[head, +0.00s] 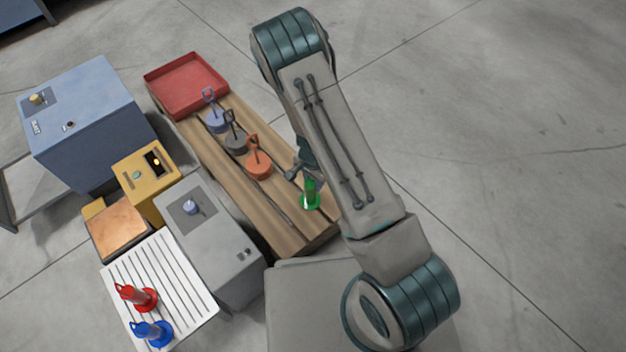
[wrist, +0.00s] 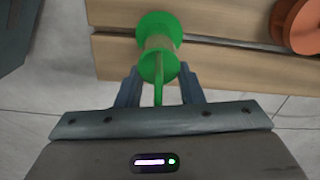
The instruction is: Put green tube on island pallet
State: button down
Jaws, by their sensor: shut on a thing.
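The green tube (head: 311,196) has a green round base and a pale body, over the near end of a wooden plank platform (head: 285,232). My gripper (head: 307,178) is at the tube's upper end. In the wrist view the green tube (wrist: 158,62) has its thin upright tab between my gripper's fingers (wrist: 160,92), which are shut on it. I cannot tell whether its base touches the planks. No label marks the island pallet; a white slatted platform (head: 165,277) holds a red tube (head: 137,296) and a blue tube (head: 151,332).
Along the planks stand an orange (head: 259,165), a grey (head: 236,142) and a blue-grey (head: 215,120) handled piece. A red tray (head: 187,85) is at the far end. Grey (head: 215,240), yellow (head: 147,180) and blue (head: 85,115) boxes stand left. Right floor is clear.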

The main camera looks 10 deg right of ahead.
jog(key=c, duration=1)
grip_release()
jog(key=shift+o, duration=0.2)
jog(key=shift+r, duration=0.1)
notch_tip(320, 180, up, 12)
jog(key=p, duration=0.6)
notch_tip(320, 180, up, 11)
jog(key=n+y, duration=0.2)
send_over(312, 186)
jog(key=s+d+r+n, duration=0.15)
jog(key=s+r, duration=0.25)
jog(key=r, duration=0.4)
jog(key=s+d+r+n+h, duration=0.1)
jog(key=s+d+r+n, duration=0.2)
jog(key=s+r, duration=0.2)
jog(key=s+d+r+n+t+h, duration=0.1)
jog(key=s+d+r+n, duration=0.2)
jog(key=s+r, duration=0.3)
jog(key=shift+s+d+r, duration=0.25)
jog(key=shift+s+d, duration=0.2)
jog(key=shift+s, duration=0.35)
